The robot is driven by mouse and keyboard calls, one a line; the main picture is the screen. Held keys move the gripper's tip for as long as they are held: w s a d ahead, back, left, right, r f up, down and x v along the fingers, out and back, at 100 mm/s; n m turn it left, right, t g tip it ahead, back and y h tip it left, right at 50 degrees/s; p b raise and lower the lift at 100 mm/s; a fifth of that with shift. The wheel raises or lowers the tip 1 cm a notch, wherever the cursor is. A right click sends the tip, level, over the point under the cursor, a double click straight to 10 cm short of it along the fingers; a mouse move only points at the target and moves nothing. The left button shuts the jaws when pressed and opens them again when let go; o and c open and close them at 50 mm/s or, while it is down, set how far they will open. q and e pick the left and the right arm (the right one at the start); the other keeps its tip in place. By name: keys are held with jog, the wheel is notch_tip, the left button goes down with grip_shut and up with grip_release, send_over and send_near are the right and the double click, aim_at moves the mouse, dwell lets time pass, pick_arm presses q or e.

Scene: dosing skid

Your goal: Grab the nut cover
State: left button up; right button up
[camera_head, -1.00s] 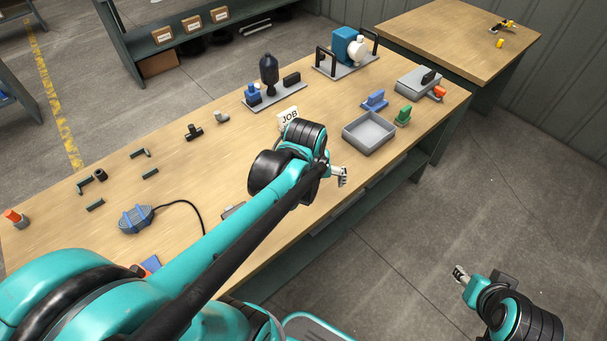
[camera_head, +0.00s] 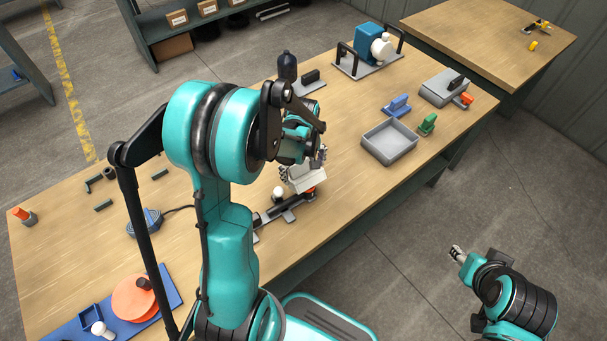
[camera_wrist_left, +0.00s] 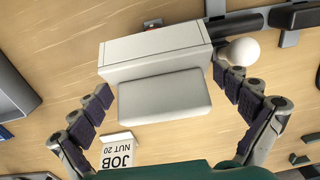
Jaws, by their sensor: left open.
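The nut cover appears to be the white boxy piece (camera_wrist_left: 165,96) with a raised block, in the left wrist view. In the head view it shows as a pale box (camera_head: 308,182) just below my left gripper (camera_head: 302,168). My left gripper (camera_wrist_left: 162,86) is open, with one finger on each side of the white block. The right finger is close to the block and a white round knob (camera_wrist_left: 240,52); the left finger stands apart from the block. I cannot tell whether either touches. What lies under the cover is hidden. My right gripper (camera_head: 458,254) is away from the table, its jaw state unclear.
A dark fixture (camera_head: 268,214) lies beside the cover. A grey tray (camera_head: 390,143) and blue (camera_head: 397,105) and green (camera_head: 427,124) pieces are to the right. My arm hides the table's middle.

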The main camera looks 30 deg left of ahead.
pick_arm(q)
notch_tip(320, 180, down, 2)
jog(key=shift+f, duration=0.1)
jog(key=c, duration=0.9)
